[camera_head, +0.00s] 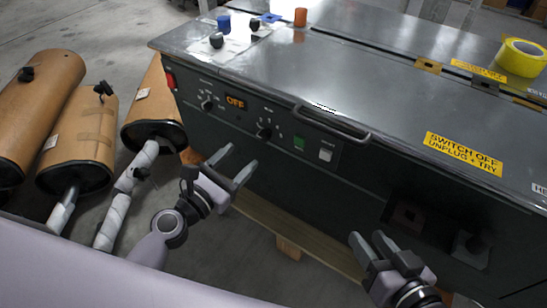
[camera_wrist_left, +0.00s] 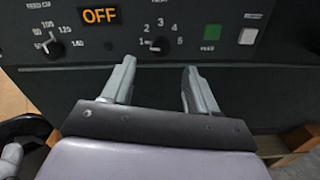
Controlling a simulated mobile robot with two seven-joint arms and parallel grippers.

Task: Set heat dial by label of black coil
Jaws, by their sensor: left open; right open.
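A control panel on the front of the dark grey machine carries two black dials. The left dial (camera_head: 207,105) has numbers from about 60 to 160 around it, and it also shows in the left wrist view (camera_wrist_left: 54,48). The second dial (camera_head: 264,133) has numbers 1 to 5, and in the left wrist view (camera_wrist_left: 159,45) it stands just beyond my fingertips. Two small black round things (camera_head: 216,41), (camera_head: 254,25) are on the machine top; I cannot tell whether either is the coil. My left gripper (camera_head: 236,164) is open and empty, below the panel. My right gripper (camera_head: 367,240) is open and empty.
An orange OFF display (camera_head: 235,102), green button (camera_head: 299,143) and white button (camera_head: 325,155) share the panel. A handle (camera_head: 330,122) juts out above. Blue (camera_head: 224,22) and orange (camera_head: 300,17) cylinders and yellow tape (camera_head: 521,58) are on top.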

